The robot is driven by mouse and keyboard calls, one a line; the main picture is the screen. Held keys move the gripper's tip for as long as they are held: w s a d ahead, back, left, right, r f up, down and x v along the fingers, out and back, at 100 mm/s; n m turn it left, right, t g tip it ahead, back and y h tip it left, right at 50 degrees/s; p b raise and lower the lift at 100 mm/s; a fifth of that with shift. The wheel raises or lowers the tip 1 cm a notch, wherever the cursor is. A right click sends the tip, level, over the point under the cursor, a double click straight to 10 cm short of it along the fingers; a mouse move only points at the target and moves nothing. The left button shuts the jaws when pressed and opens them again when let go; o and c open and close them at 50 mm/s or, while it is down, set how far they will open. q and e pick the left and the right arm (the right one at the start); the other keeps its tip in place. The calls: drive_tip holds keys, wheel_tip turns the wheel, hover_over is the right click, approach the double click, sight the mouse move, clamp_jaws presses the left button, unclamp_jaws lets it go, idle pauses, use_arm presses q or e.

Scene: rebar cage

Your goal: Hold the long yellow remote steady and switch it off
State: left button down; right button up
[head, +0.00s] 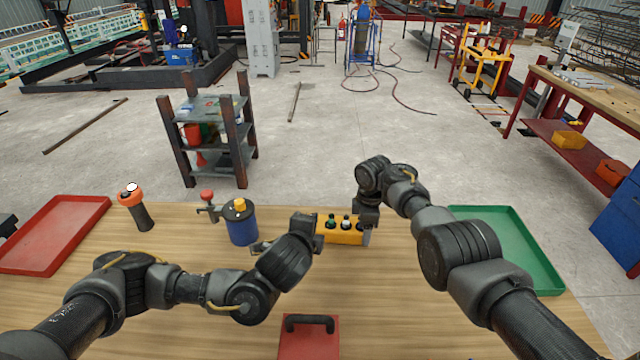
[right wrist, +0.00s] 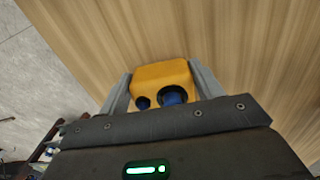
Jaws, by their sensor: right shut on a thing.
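The long yellow remote (head: 342,237) has a row of dark and green round buttons on top, in the middle of the wooden table in the head view. My right gripper (head: 367,222) is shut on its right end. In the right wrist view, the two grey fingers flank the yellow remote (right wrist: 160,77), with a blue round part and a dark-rimmed one facing the camera. My left gripper (head: 317,236) is close beside the left end of the remote. Its fingertips are hidden, so I cannot tell whether it is open or touching.
A blue can (head: 241,226) with a yellow cap, a red-knobbed metal valve (head: 208,207) and an orange-topped torch (head: 138,207) stand left. A red tray (head: 50,236) is far left and a green tray (head: 528,250) right. A red block with a black handle (head: 309,338) is at the front.

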drive_tip(key=o, duration=1.3)
drive_tip(key=shift+o, duration=0.2)
drive_tip(key=shift+r, duration=0.1)
